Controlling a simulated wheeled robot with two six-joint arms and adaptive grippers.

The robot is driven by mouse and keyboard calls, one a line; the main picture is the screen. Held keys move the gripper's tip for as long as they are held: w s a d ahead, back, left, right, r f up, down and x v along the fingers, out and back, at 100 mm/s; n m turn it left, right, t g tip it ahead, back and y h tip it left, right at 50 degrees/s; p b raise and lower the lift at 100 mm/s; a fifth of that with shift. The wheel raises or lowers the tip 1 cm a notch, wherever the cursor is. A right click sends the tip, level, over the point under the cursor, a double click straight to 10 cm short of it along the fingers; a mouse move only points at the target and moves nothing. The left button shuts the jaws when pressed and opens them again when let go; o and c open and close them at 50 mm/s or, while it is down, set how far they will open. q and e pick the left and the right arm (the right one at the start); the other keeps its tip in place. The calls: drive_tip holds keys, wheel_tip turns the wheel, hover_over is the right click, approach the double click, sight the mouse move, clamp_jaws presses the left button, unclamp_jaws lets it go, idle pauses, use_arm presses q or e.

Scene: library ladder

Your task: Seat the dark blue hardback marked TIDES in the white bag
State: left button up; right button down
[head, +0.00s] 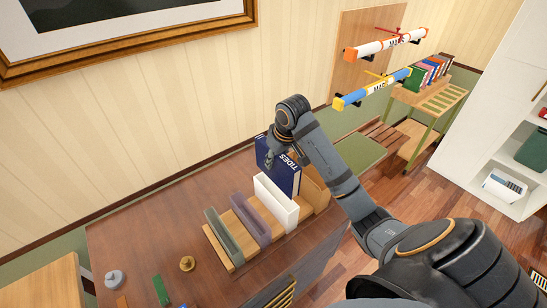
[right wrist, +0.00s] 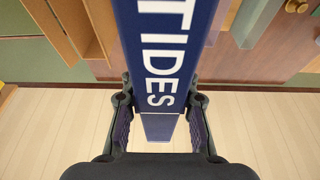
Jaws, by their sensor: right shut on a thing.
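The dark blue hardback (head: 282,178) marked TIDES stands roughly upright over the wooden desk in the head view, with its white lettering on the spine. My right gripper (head: 269,159) is shut on it; in the right wrist view the book's spine (right wrist: 160,60) lies between the two fingers. The white bag (head: 277,206) stands in the row of holders on the desk, close in front of the book. It hides the book's lower end, so I cannot tell whether the book is inside it or behind it. My left gripper is not in view.
A purple holder (head: 250,219) and a grey-green holder (head: 223,237) stand left of the bag on a wooden base. A brass knob (head: 187,263), a grey knob (head: 115,279) and a green block (head: 161,290) lie at the desk's front left. The desk's back left is clear.

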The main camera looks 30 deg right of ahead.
sight(274, 170)
drive_tip(key=x, duration=0.1)
drive_tip(key=b+x, duration=0.1)
drive_tip(key=x, duration=0.1)
drive_tip(key=shift+w+d+f, duration=0.1)
drive_tip(key=shift+w+d, duration=0.1)
drive_tip(key=shift+w, duration=0.15)
drive_tip(key=shift+s+f, duration=0.1)
drive_tip(key=shift+f, duration=0.25)
wheel_tip(274, 170, down, 2)
drive_tip(key=shift+s+f+b, duration=0.15)
drive_tip(key=shift+f+b, duration=0.05)
drive_tip(key=shift+b, duration=0.3)
drive_tip(key=shift+p, duration=0.6)
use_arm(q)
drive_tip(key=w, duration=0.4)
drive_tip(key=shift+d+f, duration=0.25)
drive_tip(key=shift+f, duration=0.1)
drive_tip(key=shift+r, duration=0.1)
